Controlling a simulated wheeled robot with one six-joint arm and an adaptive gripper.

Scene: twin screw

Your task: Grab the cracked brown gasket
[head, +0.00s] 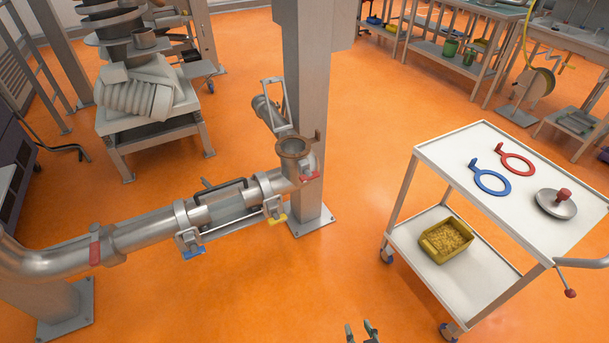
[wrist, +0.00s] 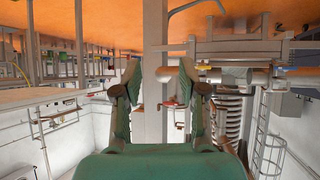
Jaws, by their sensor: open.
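A brown ring with a small tab, which looks like the brown gasket (head: 293,156), sits on the upturned open end of the grey pipe (head: 145,232) in the head view. It is too small to make out a crack. My gripper (head: 359,328) shows only its fingertips at the bottom edge of the head view, well in front of the pipe and apart from it. In the wrist view my gripper (wrist: 160,72) is open, with nothing between its fingers. That view appears upside down, and I cannot clearly make out the gasket there.
A white cart (head: 470,146) on the right holds a blue ring (head: 492,191), a red ring (head: 532,165) and a metal lid (head: 556,208). A yellow bin (head: 423,248) is on its lower shelf. A grey column (head: 312,90) stands behind the pipe end. Orange floor between is clear.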

